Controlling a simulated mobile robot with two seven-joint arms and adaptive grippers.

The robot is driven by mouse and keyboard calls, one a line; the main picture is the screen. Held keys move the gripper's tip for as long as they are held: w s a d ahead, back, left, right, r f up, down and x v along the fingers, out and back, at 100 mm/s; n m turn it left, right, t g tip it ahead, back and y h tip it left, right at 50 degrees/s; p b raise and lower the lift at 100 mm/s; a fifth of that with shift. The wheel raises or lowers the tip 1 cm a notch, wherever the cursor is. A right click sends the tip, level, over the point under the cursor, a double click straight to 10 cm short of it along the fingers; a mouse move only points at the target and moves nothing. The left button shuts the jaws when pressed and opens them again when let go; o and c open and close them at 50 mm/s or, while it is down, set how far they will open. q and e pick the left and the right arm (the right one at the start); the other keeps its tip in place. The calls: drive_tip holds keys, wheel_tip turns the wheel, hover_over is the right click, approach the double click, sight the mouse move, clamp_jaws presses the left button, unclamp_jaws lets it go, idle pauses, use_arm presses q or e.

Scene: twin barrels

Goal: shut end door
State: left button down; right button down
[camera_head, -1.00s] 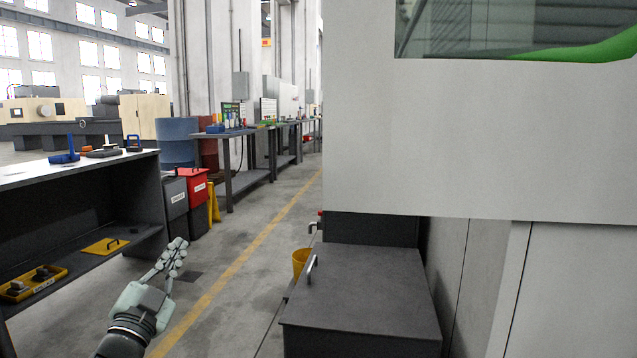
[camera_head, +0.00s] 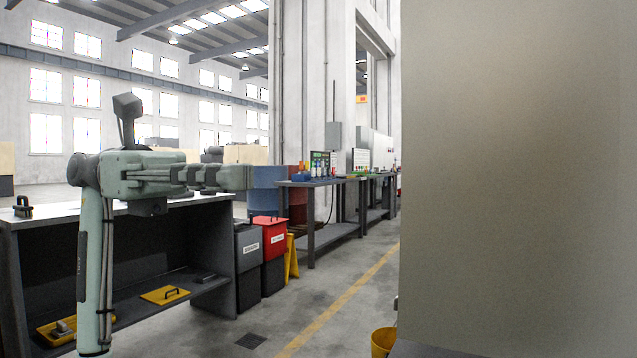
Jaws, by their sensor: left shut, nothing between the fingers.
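A large, flat, plain grey panel (camera_head: 520,180) fills the right side of the view, very close to my head. Its left edge is upright and its lower edge shows near the bottom. It may be the end door or the machine's side; I cannot tell which, and no handle, hinge or gap shows. My left gripper (camera_head: 247,178) is raised at the left, shut and empty. It points right in the picture, with clear space between its tips and the panel's edge. My right gripper is not in view.
A workbench (camera_head: 60,215) stands behind my left arm. Beyond it are a grey bin (camera_head: 248,265), a red-topped bin (camera_head: 271,240) and a blue barrel (camera_head: 268,190). A yellow bucket (camera_head: 383,342) is low beside the panel. The aisle floor (camera_head: 310,300) between is clear.

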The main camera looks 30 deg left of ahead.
sight(404, 182)
use_arm(q)
drive_tip(key=d, duration=1.3)
drive_tip(key=shift+s+d, duration=0.2)
drive_tip(key=shift+s, duration=0.15)
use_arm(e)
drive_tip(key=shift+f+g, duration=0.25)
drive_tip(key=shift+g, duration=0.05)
use_arm(q)
drive_tip(key=shift+d, duration=0.1)
